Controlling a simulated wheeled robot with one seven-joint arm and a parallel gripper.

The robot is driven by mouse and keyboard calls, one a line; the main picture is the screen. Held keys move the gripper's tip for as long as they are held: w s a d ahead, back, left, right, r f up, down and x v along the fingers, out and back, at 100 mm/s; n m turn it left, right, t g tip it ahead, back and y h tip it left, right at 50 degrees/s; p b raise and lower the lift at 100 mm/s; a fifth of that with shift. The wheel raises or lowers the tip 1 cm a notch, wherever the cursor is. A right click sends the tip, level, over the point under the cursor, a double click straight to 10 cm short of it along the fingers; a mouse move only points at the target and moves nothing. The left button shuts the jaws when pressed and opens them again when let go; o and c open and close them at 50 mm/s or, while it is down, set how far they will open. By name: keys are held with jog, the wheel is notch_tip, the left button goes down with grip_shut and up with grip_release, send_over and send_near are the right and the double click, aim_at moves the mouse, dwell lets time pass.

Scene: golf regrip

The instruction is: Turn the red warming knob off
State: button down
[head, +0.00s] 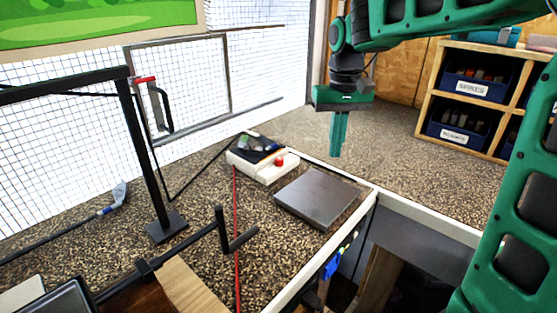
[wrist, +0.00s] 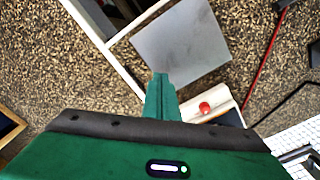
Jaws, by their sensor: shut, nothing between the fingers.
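The red warming knob (head: 280,162) sits on the front face of a small white warmer box (head: 262,172), which has a dark top with a few items on it. In the wrist view the red knob (wrist: 205,107) shows just right of my fingers, on the white box (wrist: 225,112). My gripper (head: 336,155) is green, points down and is shut with nothing in it. It hangs to the right of the knob in the head view, apart from it. The gripper also shows in the wrist view (wrist: 161,77). Which way the knob is turned cannot be made out.
A grey flat plate (head: 318,198) lies in front of the warmer on the speckled counter. A red cord (head: 236,235) runs along the left. A black post stand (head: 150,165) and a golf club (head: 117,196) are further left. Shelves with blue bins (head: 474,85) stand at the right.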

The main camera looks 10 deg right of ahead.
aim_at(279, 162)
jog(key=w+a+n, duration=0.2)
jog(key=w+a, duration=0.6)
jog(key=a, duration=0.5)
jog(key=shift+d+f, duration=0.15)
jog(key=shift+f, duration=3.15)
